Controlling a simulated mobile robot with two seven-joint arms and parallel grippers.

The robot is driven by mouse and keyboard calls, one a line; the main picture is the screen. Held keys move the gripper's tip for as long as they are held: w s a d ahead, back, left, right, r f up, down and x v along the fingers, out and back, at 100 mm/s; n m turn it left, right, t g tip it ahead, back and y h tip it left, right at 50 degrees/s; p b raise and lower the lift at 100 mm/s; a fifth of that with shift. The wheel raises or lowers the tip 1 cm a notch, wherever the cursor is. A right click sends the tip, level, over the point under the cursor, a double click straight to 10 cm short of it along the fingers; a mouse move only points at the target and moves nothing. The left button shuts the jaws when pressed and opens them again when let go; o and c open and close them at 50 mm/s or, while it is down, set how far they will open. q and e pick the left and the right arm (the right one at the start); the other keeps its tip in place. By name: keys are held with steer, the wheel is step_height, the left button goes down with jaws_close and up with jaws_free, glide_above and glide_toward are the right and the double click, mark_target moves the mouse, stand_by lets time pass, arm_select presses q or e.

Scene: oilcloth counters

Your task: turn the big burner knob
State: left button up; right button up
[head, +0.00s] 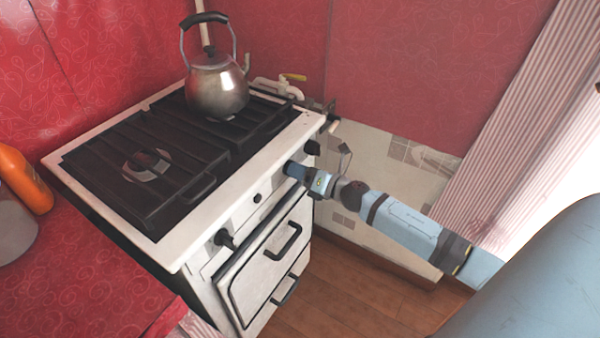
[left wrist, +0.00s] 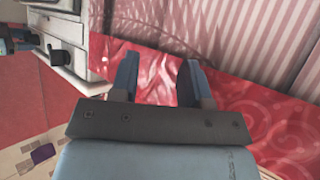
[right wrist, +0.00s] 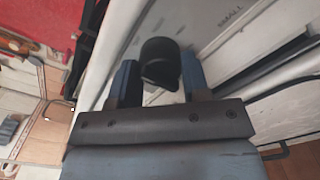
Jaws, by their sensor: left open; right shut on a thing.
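The white stove (head: 170,262) has black knobs along its front panel. One knob (head: 225,238) sticks out near the left end, a small black one (head: 257,198) sits in the middle, and another (head: 312,147) is near the right end. My right gripper (head: 292,171) is at the panel between the last two. In the right wrist view its fingers are on both sides of a black knob (right wrist: 160,65), and it is shut on it. The word SMALL is printed nearby; I cannot tell which knob it labels. My left gripper (left wrist: 157,76) is open and empty.
A metal kettle (head: 217,88) stands on the back right grate. The oven door handle (head: 283,241) sticks out below the knobs. An orange bottle (head: 25,180) stands on the red counter (head: 100,295) at left. Wooden floor (head: 345,290) is clear before the stove.

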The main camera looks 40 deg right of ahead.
stand_by(0.4)
steer(key=o, duration=0.9)
steer(key=v, duration=1.4)
steer(key=shift+w, duration=0.1)
steer(key=shift+f, duration=0.1)
